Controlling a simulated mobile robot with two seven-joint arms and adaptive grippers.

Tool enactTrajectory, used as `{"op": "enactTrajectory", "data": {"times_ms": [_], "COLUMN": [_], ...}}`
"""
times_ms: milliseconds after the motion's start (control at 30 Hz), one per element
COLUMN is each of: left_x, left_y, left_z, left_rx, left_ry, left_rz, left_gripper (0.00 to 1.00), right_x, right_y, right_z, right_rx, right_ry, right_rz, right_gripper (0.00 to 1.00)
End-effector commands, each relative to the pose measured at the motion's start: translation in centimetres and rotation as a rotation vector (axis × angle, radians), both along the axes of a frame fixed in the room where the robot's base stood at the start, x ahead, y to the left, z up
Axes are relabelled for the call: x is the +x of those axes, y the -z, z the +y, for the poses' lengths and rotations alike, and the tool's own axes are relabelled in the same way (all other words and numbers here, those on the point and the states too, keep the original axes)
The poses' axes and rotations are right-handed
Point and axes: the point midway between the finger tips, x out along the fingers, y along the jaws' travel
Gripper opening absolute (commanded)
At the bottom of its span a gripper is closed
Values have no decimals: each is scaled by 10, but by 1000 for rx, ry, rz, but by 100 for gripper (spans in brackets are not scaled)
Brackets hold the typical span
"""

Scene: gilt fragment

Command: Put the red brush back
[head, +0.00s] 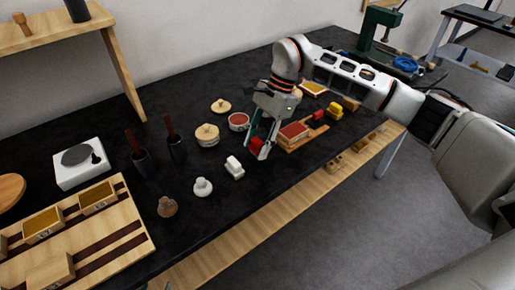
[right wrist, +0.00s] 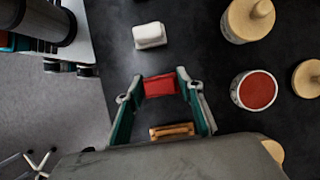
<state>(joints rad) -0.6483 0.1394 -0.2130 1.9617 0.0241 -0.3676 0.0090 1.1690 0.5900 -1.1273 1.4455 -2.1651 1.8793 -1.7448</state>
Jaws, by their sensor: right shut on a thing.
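My right gripper (head: 262,143) is shut on the red brush (head: 256,143) above the dark worktop, just left of a wooden tray (head: 318,139). In the right wrist view, the red part of the brush (right wrist: 160,85) sits between the fingertips of the right gripper (right wrist: 158,84). A small orange-brown wooden piece (right wrist: 172,130) shows between the fingers nearer the palm; I cannot tell whether it belongs to the brush. My left gripper is not in view.
A round pot with red contents (head: 238,121), a lidded pot (head: 207,135), a white block (head: 234,168) and a white knob (head: 203,187) stand left of the gripper. Two dark cups (head: 177,148) with brown handles are further left. A green machine (head: 377,35) stands behind the arm.

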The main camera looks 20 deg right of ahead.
Motion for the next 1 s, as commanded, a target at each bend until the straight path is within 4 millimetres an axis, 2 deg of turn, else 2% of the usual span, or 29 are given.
{"op": "enactTrajectory", "data": {"times_ms": [133,533,567,600,1000], "left_x": [0,0,0,0,0], "left_y": [-1,2,2,1,-1], "left_z": [0,0,0,0,0], "left_rx": [0,1,1,1,1], "left_ry": [0,0,0,0,-1], "left_rz": [0,2,2,2,0], "left_gripper": [40,40,40,40,40], "right_x": [-1,0,0,0,0], "right_y": [19,25,25,24,20], "right_z": [1,0,0,0,0], "right_rx": [1,0,0,0,1], "right_ry": [0,0,0,0,0], "right_rz": [3,1,1,1,0], "right_gripper": [17,17,44,53,53]}}
